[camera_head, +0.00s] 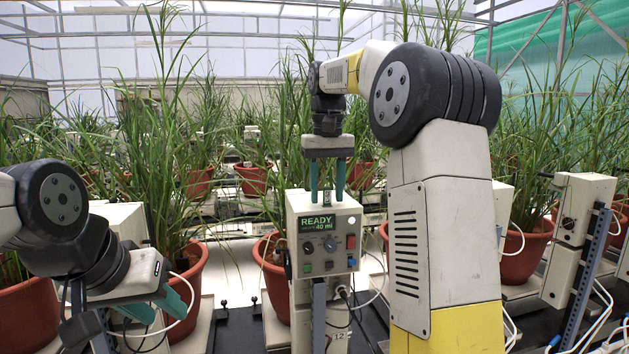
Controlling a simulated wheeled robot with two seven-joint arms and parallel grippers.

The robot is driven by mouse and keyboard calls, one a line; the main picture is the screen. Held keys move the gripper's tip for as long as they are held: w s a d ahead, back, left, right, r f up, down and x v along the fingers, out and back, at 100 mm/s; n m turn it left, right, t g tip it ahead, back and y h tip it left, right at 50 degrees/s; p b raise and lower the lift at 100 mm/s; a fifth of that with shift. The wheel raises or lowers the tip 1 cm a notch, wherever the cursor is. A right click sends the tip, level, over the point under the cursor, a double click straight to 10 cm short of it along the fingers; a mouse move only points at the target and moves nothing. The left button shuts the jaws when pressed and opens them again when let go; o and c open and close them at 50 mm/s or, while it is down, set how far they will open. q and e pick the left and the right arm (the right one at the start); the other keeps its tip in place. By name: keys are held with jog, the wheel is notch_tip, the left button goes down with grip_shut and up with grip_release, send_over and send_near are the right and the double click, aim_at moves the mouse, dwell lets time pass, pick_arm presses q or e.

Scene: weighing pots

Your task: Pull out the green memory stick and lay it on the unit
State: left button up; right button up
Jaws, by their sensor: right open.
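The unit is a beige box (295,204) on a post, with a lit display reading "READY 40 ml", knobs and coloured buttons on its front. My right gripper (327,197) points straight down over the unit's top, its two teal fingers apart. A small upright piece (327,196) shows between the fingertips at the top of the unit; it is too small to tell whether it is the green memory stick. It does not appear to touch either finger. My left gripper (172,304) is low at the left, away from the unit, and its jaw gap is unclear.
Red-brown pots with tall grassy plants stand around, one (273,277) just left of the unit and one (186,290) near my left gripper. A similar beige unit (580,215) stands at the right. White cables hang near the units. My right arm hides the area right of the unit.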

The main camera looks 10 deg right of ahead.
grip_shut()
jog(key=shift+r, duration=1.4)
dwell(0.4)
jog(key=shift+r, duration=1.5)
